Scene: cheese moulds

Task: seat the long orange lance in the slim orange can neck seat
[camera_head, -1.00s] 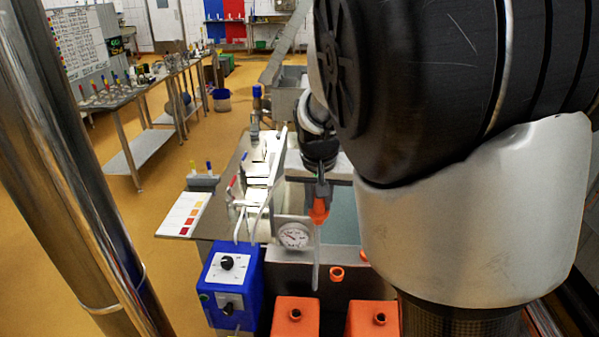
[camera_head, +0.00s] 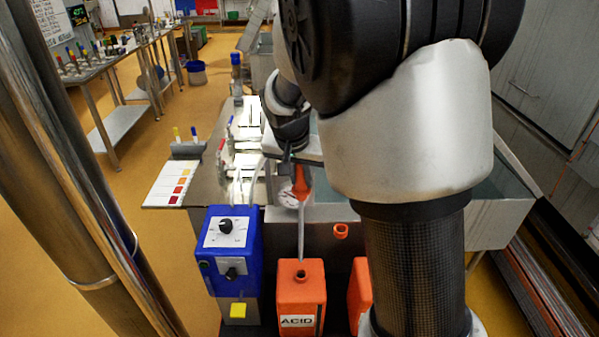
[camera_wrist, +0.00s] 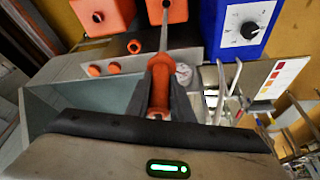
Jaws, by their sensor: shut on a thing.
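My gripper (camera_head: 297,168) is shut on the orange handle of the long lance (camera_head: 301,186). The handle also shows between the fingers in the wrist view (camera_wrist: 160,88). The lance's thin grey rod hangs down, nearly upright. Its tip is close above the open neck (camera_head: 301,275) of the orange can labelled ACID (camera_head: 301,297); I see no clear entry into the neck. In the wrist view this can (camera_wrist: 178,11) looks slimmer than the other orange can (camera_wrist: 102,18). That second can (camera_head: 358,288) is mostly hidden behind my arm in the head view.
A blue dial box (camera_head: 230,245) stands directly left of the ACID can. An orange ring (camera_head: 340,231) sticks out from the tank front behind the cans. A round gauge (camera_head: 288,196) is behind the lance. The tank (camera_wrist: 62,98) and steel worktop (camera_head: 215,180) lie beyond.

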